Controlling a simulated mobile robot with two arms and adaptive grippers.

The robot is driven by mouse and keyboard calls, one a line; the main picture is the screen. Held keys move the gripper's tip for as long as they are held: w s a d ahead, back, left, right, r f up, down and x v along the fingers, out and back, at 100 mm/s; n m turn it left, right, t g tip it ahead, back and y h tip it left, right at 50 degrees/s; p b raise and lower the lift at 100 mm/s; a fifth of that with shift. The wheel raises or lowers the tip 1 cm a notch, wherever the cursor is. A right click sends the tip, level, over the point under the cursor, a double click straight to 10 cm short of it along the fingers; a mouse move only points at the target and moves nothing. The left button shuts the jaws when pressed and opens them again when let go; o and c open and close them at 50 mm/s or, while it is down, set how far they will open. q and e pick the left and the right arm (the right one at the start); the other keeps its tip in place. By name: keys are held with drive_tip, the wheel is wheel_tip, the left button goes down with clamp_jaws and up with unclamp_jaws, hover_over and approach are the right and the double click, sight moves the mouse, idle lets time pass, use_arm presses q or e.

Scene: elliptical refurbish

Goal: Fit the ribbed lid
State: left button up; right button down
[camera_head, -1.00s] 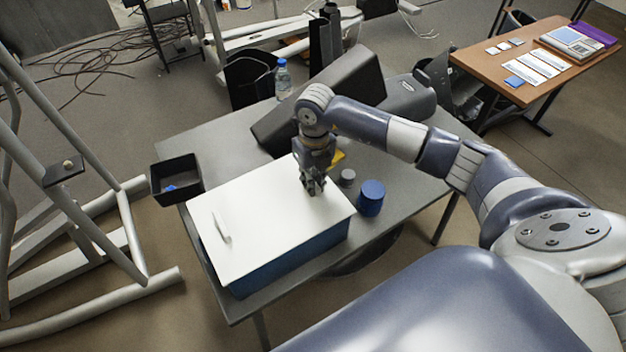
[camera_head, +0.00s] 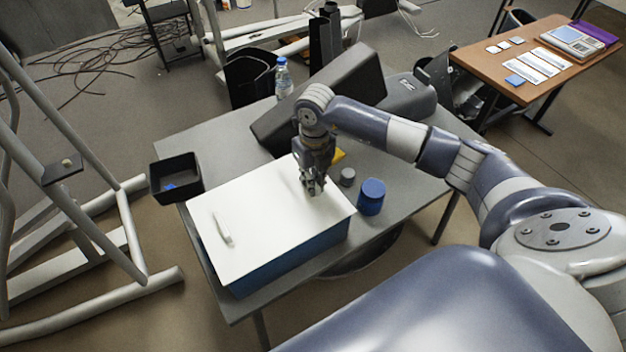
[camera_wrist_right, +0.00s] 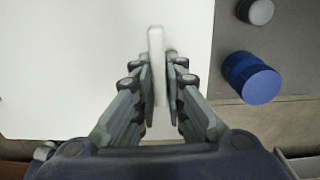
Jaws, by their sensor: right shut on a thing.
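A large white lid (camera_head: 262,208) lies over a blue box on the grey table. A raised white handle (camera_head: 222,229) shows at its left end. My right gripper (camera_head: 314,188) is low over the lid's right part. In the right wrist view its fingers (camera_wrist_right: 161,78) are shut on a narrow white bar (camera_wrist_right: 156,42), which looks like a second handle. A blue cylinder with a ribbed band (camera_head: 371,198) stands right of the box. A small grey round piece (camera_head: 347,177) lies beside it. Which piece is the ribbed lid I cannot tell. My left gripper is out of view.
A black bin (camera_head: 175,178) with something blue in it is at the table's left edge. A large dark wedge-shaped thing (camera_head: 335,95) and a water bottle (camera_head: 283,78) are at the back. Something yellow (camera_head: 338,155) lies behind my right gripper. Bare table is right of the cylinder.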

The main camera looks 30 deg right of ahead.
drive_tip(key=shift+f+b, duration=0.3)
drive_tip(key=shift+f, duration=0.05)
idle(0.3)
drive_tip(key=c, duration=1.6)
unclamp_jaws()
drive_tip(key=shift+o, duration=0.2)
wheel_tip(320, 180, up, 12)
drive_tip(key=shift+d, duration=0.1)
